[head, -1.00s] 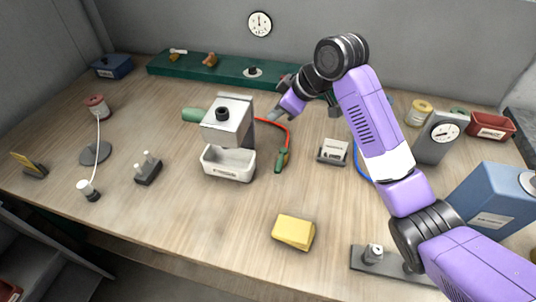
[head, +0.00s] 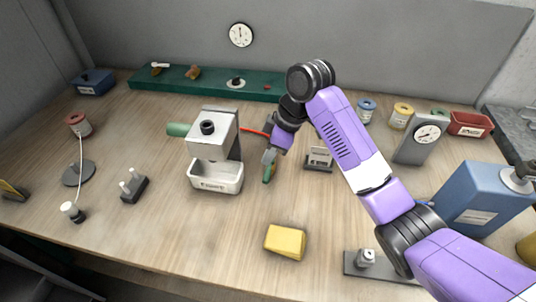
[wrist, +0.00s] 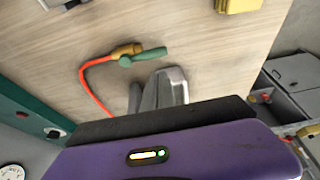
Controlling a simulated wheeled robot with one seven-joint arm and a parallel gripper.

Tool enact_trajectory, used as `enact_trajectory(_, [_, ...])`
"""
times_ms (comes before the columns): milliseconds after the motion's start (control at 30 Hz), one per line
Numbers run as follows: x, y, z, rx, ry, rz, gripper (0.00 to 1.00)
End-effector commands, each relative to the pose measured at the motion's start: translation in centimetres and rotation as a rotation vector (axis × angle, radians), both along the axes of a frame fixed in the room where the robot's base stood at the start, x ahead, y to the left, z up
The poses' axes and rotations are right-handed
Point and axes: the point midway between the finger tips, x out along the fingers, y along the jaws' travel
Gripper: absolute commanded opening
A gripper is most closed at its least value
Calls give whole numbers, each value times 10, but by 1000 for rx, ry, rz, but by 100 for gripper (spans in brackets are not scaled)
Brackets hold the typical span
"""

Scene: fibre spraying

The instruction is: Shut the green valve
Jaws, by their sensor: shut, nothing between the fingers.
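The green valve is at the end of a red hose (wrist: 87,82) on the table. In the wrist view its brass body (wrist: 125,49) joins the hose and its green lever (wrist: 148,55) points right. In the head view the green part (head: 267,174) shows just below my gripper (head: 269,157), which partly hides it. My gripper also shows in the wrist view (wrist: 160,88); its fingers are shut and empty, close to the lever. I cannot tell whether they touch it.
A grey machine with a white tray (head: 216,178) stands just left of my gripper. A small card stand (head: 319,159) is close on the right. A yellow block (head: 285,242) lies in front. The table between block and valve is clear.

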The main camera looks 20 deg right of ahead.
Motion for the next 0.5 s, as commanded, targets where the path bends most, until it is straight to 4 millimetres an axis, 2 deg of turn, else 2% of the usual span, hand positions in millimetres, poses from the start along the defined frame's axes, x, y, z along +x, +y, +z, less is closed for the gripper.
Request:
enact_trajectory(300, [9,15,-51,0,4,0,0])
enact_trajectory(500, [14,19,-67,0,2,-1,0])
